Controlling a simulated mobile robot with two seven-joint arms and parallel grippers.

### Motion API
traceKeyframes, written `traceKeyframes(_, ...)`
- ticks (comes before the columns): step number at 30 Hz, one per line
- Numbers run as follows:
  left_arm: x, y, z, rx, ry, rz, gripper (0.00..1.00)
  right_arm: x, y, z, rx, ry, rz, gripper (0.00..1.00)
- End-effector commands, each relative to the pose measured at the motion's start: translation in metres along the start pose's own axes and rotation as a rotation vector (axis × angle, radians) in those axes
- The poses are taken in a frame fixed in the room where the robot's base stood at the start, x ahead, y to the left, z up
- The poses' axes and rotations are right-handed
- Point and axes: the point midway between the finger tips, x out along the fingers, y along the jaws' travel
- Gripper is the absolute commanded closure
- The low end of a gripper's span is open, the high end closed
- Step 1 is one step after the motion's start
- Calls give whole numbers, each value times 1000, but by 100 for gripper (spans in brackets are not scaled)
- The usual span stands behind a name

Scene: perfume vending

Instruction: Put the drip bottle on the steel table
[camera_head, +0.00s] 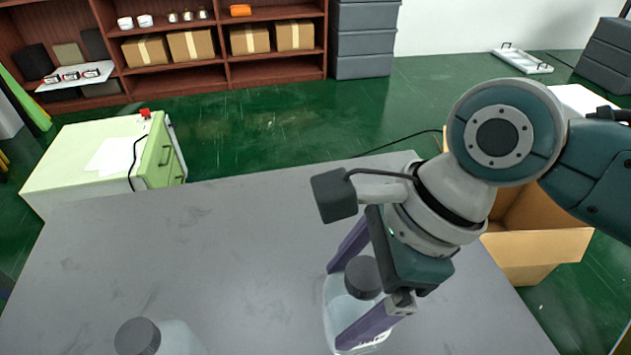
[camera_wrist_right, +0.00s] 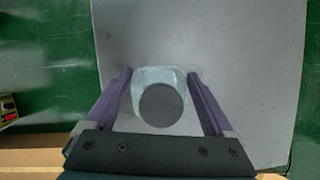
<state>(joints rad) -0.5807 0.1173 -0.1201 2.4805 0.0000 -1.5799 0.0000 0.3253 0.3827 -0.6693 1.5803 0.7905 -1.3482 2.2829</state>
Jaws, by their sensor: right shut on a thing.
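A clear bottle with a dark grey cap (camera_head: 363,277) is between the purple fingers of my right gripper (camera_head: 350,290), over the right part of the grey table (camera_head: 220,240). The right gripper is shut on this bottle, and the bottle looks upright. In the right wrist view the cap (camera_wrist_right: 161,105) shows from above, with the clear body around it and a finger on each side. Whether its base touches the table is hard to tell. A second clear bottle with a dark cap (camera_head: 137,337) stands at the table's near edge, partly cut off. My left gripper is not in view.
An open cardboard box (camera_head: 535,235) stands on the floor right of the table. A green and white cabinet (camera_head: 105,160) is beyond the table's left end. The table's middle and far part are clear. Shelves with boxes (camera_head: 190,45) line the back.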

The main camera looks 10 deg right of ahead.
Motion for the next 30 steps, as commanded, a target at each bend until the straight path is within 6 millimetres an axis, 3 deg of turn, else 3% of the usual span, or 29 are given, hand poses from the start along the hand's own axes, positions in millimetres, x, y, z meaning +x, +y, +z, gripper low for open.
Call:
traceKeyframes(3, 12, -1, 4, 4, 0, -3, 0, 22, 0, -9, 2, 0, 1, 100)
traceKeyframes(6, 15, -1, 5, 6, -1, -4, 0, 31, 0, -12, 0, -1, 0, 100)
traceKeyframes(18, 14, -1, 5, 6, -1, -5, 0, 34, 0, -13, 1, -1, 0, 100)
traceKeyframes(19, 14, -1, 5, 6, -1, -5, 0, 34, 0, -14, 2, 1, 1, 11)
traceKeyframes(22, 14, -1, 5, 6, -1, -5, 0, 34, 0, -14, 1, 1, 1, 0)
traceKeyframes(30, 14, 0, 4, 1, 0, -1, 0, 32, 0, -14, 0, 1, 0, 0)
